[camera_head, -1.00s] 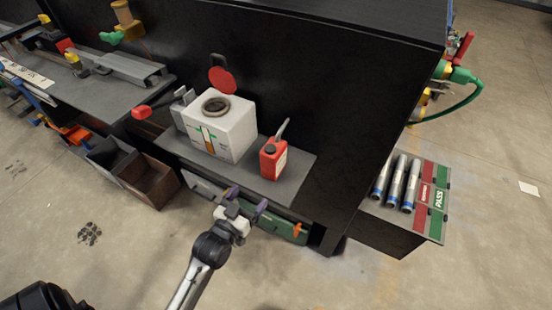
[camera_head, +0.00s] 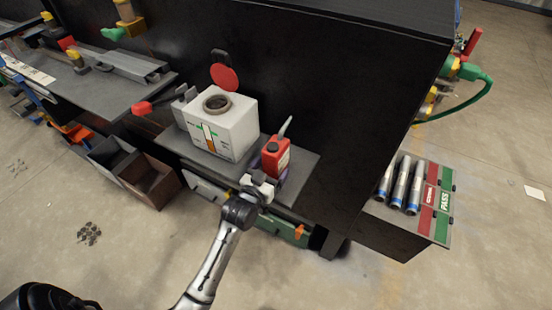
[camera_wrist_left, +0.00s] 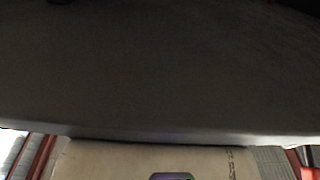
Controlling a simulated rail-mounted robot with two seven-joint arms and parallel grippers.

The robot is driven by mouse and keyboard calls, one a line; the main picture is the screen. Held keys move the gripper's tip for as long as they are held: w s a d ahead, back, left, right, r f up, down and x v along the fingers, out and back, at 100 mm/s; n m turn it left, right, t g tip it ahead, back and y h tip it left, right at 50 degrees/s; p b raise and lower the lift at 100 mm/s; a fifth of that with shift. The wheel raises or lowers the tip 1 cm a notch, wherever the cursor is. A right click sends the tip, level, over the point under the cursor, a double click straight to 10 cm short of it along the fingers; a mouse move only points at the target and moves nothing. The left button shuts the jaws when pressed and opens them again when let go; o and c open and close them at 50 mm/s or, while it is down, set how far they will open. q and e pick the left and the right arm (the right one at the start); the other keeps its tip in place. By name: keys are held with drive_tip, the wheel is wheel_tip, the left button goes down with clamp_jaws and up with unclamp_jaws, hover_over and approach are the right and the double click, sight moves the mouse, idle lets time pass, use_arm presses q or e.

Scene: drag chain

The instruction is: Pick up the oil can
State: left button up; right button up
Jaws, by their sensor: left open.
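The red oil can (camera_head: 275,155) stands upright on the grey shelf (camera_head: 302,178), to the right of the white box, its grey spout pointing up. My left gripper (camera_head: 265,181) is open at the can's near lower side, covering part of its base. The head view does not show whether the fingers touch the can. In the left wrist view a pale panel (camera_wrist_left: 110,160) with red edges fills the bottom, very close. It looks like the can's label. A small purple and green part, perhaps a fingertip, overlaps it. My right gripper is not in view.
The white box (camera_head: 232,130) with a round opening stands left of the can. A dark cabinet wall (camera_head: 325,95) rises behind the shelf. Green drawers lie below the shelf. A stand with several silver tubes (camera_head: 399,185) is at the right.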

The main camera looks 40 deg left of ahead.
use_arm(q)
drive_tip(key=shift+w+a, duration=0.25)
drive_tip(key=shift+w, duration=0.9)
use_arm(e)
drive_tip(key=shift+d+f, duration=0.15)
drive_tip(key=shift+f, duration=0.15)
use_arm(q)
drive_tip(key=c, duration=1.2)
drive_tip(key=shift+c, duration=0.5)
drive_tip(key=shift+r, duration=0.1)
